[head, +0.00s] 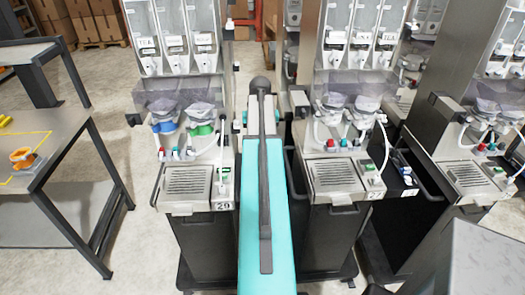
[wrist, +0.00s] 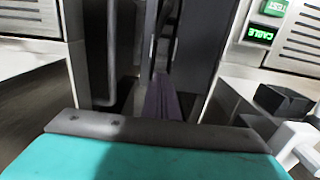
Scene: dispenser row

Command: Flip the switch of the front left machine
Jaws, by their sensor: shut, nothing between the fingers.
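The front left machine (head: 188,205), labelled 29, is grey with a slotted drip tray on top at the left of the head view. A small panel with green labels sits at the right edge of its top. Part of a panel with green labels (wrist: 260,33) and slots shows at the upper right of the wrist view, upside down. Which part is the switch, I cannot make out. My gripper (wrist: 161,78) shows as narrow purplish-grey fingers, shut and empty, over the dark gap beside that panel. In the head view my arm hides it.
A second machine (head: 337,215), labelled 27, stands to the right, with another machine (head: 468,182) farther right. A dark block (wrist: 284,101) and a white fitting (wrist: 299,140) lie close at the right of the wrist view. A workbench (head: 40,165) stands at the left.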

